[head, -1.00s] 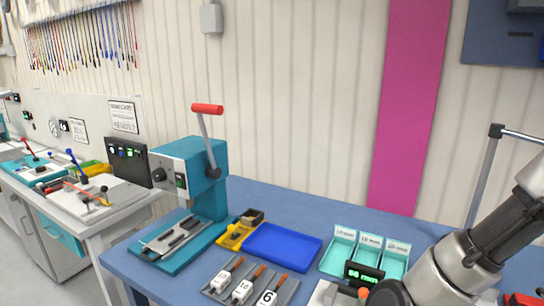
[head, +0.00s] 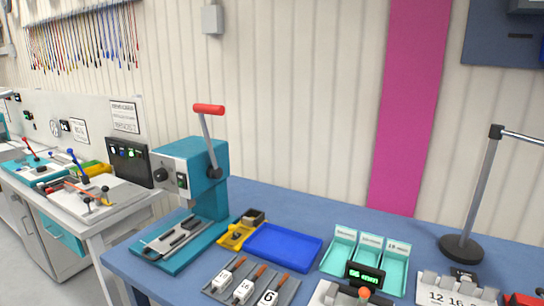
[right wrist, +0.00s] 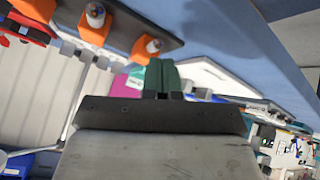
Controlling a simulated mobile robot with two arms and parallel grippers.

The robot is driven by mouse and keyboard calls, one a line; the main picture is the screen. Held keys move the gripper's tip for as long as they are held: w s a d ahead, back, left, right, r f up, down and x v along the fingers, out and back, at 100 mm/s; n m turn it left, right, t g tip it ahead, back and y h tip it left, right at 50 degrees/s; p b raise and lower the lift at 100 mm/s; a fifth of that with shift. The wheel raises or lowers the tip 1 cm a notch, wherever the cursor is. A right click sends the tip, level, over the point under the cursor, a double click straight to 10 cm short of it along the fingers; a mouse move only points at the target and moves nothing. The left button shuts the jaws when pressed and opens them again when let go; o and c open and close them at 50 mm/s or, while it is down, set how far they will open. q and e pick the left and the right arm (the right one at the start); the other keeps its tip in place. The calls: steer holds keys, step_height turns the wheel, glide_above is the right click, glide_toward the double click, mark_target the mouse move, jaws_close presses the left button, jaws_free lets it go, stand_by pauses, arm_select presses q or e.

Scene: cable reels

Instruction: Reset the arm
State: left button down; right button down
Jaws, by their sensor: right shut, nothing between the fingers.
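My right gripper (right wrist: 162,76) shows in the right wrist view as dark green fingers closed together beyond the grey wrist body, with nothing between them. The wrist view is steeply tilted, and the fingers are apart from the things behind them. Neither of my arms shows in the head view. My left gripper is in no view.
In the head view a blue bench (head: 310,209) holds a teal press (head: 205,190) with a red-handled lever, a blue tray (head: 283,247), teal bins (head: 341,253) and a dark post base (head: 461,249). Orange parts (right wrist: 144,50) on a dark plate are close in the wrist view.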

steer(key=s+a+f+n+g+y, duration=0.1)
steer(key=s+a+f+g+y, duration=0.15)
steer(key=s+f, duration=0.3)
steer(key=s+a+f+n+g+y, duration=0.1)
steer(key=s+a+f+g, duration=0.1)
steer(key=s+a+f, duration=0.35)
step_height(320, 180, down, 23)
steer(key=s+d, duration=0.1)
steer(key=s, duration=0.2)
steer(key=s+d+f+g, duration=0.2)
steer(key=s+d+f, duration=0.1)
steer(key=s+f, duration=1.3)
steer(key=shift+n, duration=0.3)
steer(key=shift+d, duration=0.15)
